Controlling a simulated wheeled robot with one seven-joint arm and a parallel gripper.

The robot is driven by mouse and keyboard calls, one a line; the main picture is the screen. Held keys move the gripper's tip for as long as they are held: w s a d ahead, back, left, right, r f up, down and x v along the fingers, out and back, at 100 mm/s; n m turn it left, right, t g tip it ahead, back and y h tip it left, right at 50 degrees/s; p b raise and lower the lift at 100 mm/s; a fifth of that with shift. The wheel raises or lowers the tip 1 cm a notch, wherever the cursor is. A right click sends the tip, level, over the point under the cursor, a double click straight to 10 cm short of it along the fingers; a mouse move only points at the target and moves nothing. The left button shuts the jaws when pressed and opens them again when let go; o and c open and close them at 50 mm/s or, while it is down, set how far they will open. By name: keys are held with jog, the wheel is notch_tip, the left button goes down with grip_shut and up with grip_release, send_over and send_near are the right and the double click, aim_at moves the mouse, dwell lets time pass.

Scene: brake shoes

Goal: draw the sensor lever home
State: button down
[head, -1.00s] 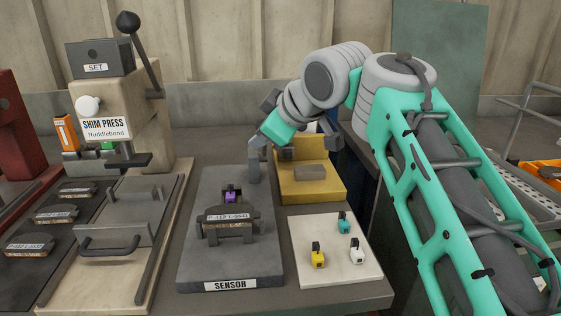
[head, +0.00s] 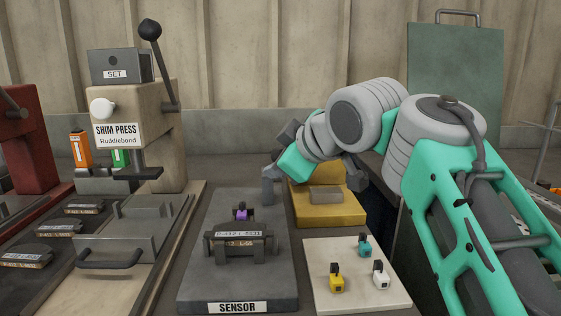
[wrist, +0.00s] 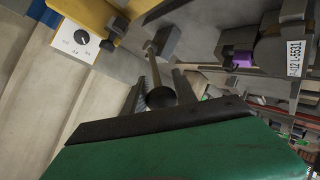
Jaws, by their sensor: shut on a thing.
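The sensor fixture is a dark grey block (head: 205,290) labelled SENSOR. A brake shoe (head: 225,246) sits on it, with a purple sensor (head: 241,213) just behind the shoe. The purple piece also shows in the wrist view (wrist: 243,59). The sensor lever (wrist: 151,55) is a thin rod ending in a dark ball knob (wrist: 160,97). My gripper (wrist: 158,92) is shut on the knob, one finger on each side. In the head view my gripper (head: 275,166) is at the fixture's back right corner, and my wrist hides the knob.
A yellow block (head: 335,215) stands close behind and right of the fixture. A pale board (head: 322,262) with yellow, teal and white pieces lies to the right. The shim press (head: 130,105) stands at left, with more shoes (head: 80,206) beside it.

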jog(key=c, duration=1.1)
grip_release()
jog(key=shift+o, duration=0.2)
jog(key=shift+s+d+r, duration=0.1)
jog(key=shift+s+r, duration=0.1)
jog(key=p+v, duration=0.3)
jog(key=v, duration=0.4)
jog(key=shift+s+f, duration=0.1)
jog(key=shift+f, duration=0.05)
